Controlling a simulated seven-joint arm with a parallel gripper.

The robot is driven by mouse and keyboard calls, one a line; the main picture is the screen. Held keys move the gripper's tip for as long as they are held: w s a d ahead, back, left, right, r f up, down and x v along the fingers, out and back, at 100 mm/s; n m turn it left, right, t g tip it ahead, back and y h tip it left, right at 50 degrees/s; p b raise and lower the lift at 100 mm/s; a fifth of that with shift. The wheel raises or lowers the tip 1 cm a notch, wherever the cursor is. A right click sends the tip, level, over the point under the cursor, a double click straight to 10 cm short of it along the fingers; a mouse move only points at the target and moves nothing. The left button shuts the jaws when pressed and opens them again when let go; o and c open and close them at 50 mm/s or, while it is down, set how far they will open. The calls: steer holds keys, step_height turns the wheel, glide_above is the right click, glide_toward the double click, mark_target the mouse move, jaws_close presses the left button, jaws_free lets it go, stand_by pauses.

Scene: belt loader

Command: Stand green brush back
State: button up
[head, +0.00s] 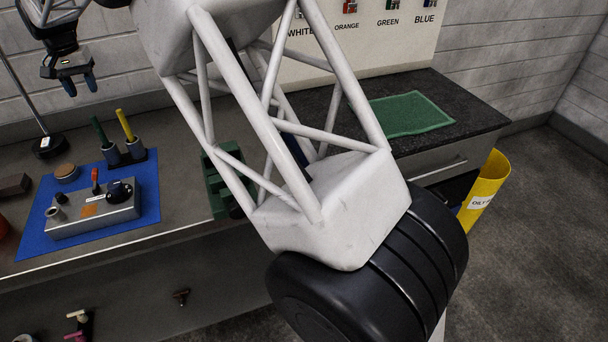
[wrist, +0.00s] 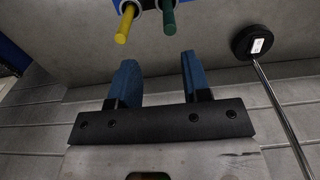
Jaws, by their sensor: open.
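The green brush (head: 100,129) stands upright in a dark holder (head: 125,160) on the bench, with its handle up. The yellow brush (head: 124,124) stands in the same holder to its right. In the wrist view the green handle (wrist: 168,18) and the yellow handle (wrist: 125,25) show at the top edge, beyond the fingertips. My gripper (head: 77,88) is in the air above and behind the holder, its blue fingers pointing down. It is open and empty; the gap between its fingers (wrist: 158,65) is clear. The brushes' lower ends are hidden in the holder.
A metal block (head: 85,222) with a knob and lever lies on a blue mat (head: 40,246), in front of the holder. A thin rod rises from a round black base (head: 49,146) left of it. My arm hides the bench's middle; a green mat (head: 412,114) lies at right.

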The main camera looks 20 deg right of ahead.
steer(key=s+d+r+t, duration=0.1)
steer(key=s+d+r, duration=0.3)
steer(key=s+d, duration=0.85)
steer(key=s+d+r, duration=0.4)
steer(key=s+d, duration=0.5)
steer(key=d, duration=0.6)
steer(key=s+d+f, duration=0.3)
steer(key=s+d, duration=0.2)
steer(key=s, duration=0.5)
steer(key=s+d+f+t, duration=0.1)
steer(key=s+d+f, duration=0.3)
steer(key=s, duration=0.7)
steer(key=s+d+f, duration=0.3)
steer(key=s+d, duration=0.4)
steer(key=s, duration=0.3)
steer(key=shift+s+d+f+t, duration=0.15)
steer(key=shift+s+f+t, duration=0.05)
steer(key=shift+f+t, duration=0.15)
